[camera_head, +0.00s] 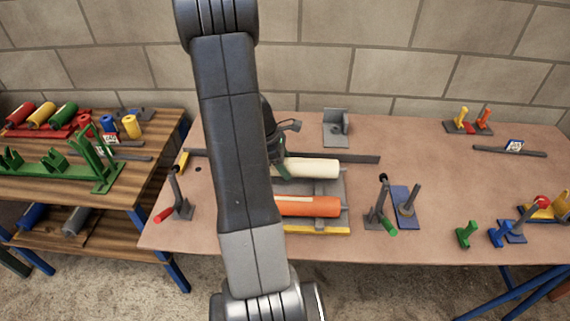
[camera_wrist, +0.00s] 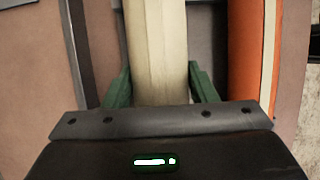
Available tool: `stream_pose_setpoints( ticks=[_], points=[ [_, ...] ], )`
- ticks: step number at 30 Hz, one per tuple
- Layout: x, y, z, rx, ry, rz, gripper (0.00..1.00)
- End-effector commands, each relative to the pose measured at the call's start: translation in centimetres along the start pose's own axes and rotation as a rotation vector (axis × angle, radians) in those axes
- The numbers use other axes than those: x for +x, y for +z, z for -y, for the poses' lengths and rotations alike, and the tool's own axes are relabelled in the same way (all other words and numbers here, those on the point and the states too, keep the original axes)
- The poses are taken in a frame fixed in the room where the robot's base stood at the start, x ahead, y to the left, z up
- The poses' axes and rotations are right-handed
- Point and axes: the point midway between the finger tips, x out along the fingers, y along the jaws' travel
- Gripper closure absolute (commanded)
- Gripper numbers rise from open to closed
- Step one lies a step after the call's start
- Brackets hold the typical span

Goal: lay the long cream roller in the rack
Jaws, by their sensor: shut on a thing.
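The long cream roller (camera_head: 312,168) is over a grey plate-like stand (camera_head: 338,190) in the middle of the brown table, behind an orange roller and roughly parallel to it. Its left end is hidden behind my arm. My gripper (camera_wrist: 158,88) is shut on the cream roller (camera_wrist: 158,45), with one green finger on each side of it. I cannot tell whether the roller touches the stand. A green rack (camera_head: 55,165) with upright notched supports stands on the wooden table at the left.
The orange roller (camera_head: 308,206) lies just in front of the cream one. A dark bar (camera_head: 355,159) lies behind. Levers stand left (camera_head: 178,195) and right (camera_head: 382,205) of the stand. Several coloured rollers (camera_head: 40,115) sit at the left table's back. The brown table's right middle is clear.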

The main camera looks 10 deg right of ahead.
Motion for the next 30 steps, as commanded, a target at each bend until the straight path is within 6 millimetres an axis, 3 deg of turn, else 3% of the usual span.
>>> stream_pose_setpoints(
  ticks=[30],
  points=[
    [1.8, -0.8, -0.1, 0.0, 0.002, 0.0, 1.0]
  ],
)
